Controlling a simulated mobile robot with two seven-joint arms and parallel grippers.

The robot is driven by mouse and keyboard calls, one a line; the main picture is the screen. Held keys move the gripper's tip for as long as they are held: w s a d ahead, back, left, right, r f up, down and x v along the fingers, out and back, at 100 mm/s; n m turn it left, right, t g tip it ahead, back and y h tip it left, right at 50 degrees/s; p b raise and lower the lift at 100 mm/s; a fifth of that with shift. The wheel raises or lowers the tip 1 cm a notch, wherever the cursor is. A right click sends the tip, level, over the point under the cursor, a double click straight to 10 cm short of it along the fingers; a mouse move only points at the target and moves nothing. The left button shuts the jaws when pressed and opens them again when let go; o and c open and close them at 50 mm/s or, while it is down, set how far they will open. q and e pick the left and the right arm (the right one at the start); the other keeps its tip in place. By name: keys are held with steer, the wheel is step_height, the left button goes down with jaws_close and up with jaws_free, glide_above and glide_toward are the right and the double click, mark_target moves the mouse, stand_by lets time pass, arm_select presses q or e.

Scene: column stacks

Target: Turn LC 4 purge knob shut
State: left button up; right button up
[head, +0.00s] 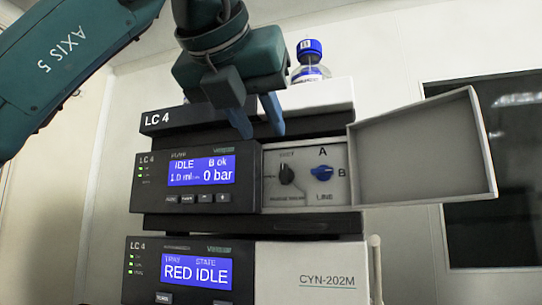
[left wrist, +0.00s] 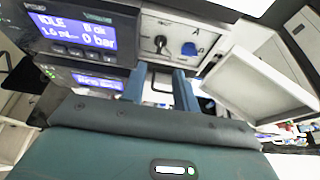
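The LC 4 pump module (head: 197,182) stands in the stack, its display reading IDLE and 0 bar. Its right compartment is open and shows a black knob (head: 287,174) above small lettering that seems to say purge valve. The black knob also shows in the left wrist view (left wrist: 160,43). It appears roughly upright; the small position labels are too blurred to read surely. A blue knob (head: 321,172) marked A, B and LINE sits to its right. My left gripper (head: 255,117) is open and empty, its blue fingers apart in front of the stack, touching neither knob. My right gripper is not in view.
The grey door (head: 413,151) swings out to the right of the compartment. A blue-capped bottle (head: 309,66) stands on top of the stack. A lower LC 4 module (head: 192,269) reads RED IDLE, with a CYN-202M panel (head: 311,272) beside it.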

arm_select(q)
steer(key=v, duration=0.3)
stand_by(0.7)
